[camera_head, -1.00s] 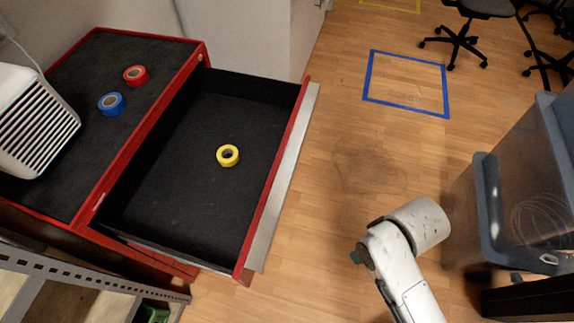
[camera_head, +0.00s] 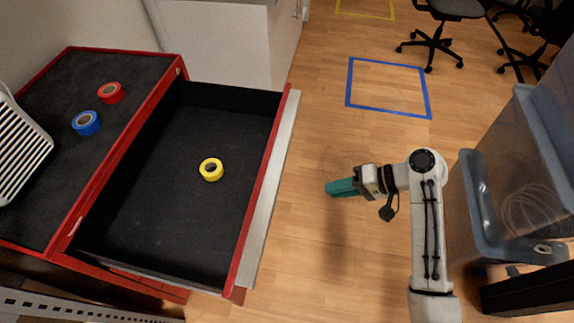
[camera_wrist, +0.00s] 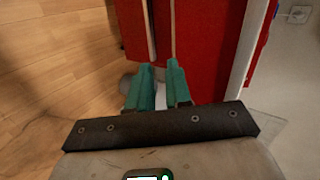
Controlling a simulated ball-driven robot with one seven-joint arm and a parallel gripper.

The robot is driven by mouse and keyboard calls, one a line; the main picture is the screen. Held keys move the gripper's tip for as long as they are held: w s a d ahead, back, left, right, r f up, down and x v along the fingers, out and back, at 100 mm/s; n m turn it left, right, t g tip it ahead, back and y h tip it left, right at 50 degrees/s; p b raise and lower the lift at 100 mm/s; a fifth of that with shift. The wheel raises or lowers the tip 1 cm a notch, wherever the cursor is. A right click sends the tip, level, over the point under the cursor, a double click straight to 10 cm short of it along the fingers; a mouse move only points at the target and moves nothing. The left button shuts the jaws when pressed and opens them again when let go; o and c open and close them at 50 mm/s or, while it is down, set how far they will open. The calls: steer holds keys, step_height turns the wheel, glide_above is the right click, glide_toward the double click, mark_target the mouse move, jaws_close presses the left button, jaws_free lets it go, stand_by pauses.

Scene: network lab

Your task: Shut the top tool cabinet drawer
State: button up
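The red tool cabinet's top drawer (camera_head: 150,225) is pulled well out in the head view, its red front edge and pale handle strip (camera_head: 272,190) facing right. A yellow tape roll (camera_head: 211,169) lies in it on the black liner. My gripper (camera_head: 328,188), with teal fingers, is over the floor right of the drawer front, pointing left and apart from it. In the wrist view a gap shows between its fingers (camera_wrist: 161,66), with nothing held. Red cabinet fronts (camera_wrist: 205,40) with pale strips fill the view beyond them.
Red (camera_head: 110,92) and blue (camera_head: 86,123) tape rolls lie on the cabinet top beside a white louvred device (camera_head: 18,150). A grey-blue bin (camera_head: 515,180) stands close right of my arm. Wooden floor between drawer and arm is clear.

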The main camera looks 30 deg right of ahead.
steer(key=w+d+r+t+y, duration=0.1)
steer(key=r, duration=0.1)
steer(key=w+d+r+m+t, duration=0.1)
steer(key=w, duration=0.1)
steer(key=shift+d+r+m+t+y, duration=0.3)
steer(key=shift+d+r+t+y, duration=0.05)
steer(key=shift+r+t+y, duration=0.05)
jaws_close()
steer(key=r+p+x, duration=0.1)
steer(key=x, duration=1.2)
steer(key=shift+w+a, duration=0.4)
steer(key=shift+w, duration=0.1)
steer(key=shift+r, duration=0.15)
steer(key=shift+w+a, duration=0.1)
steer(key=b, duration=1)
glide_above(173, 159)
steer(key=s+d, duration=0.1)
steer(key=shift+w+a+b, duration=0.35)
steer(key=shift+w+a, duration=0.1)
steer(key=shift+a, duration=0.05)
steer(key=shift+w+r, duration=0.15)
steer(key=shift+a+r, duration=0.15)
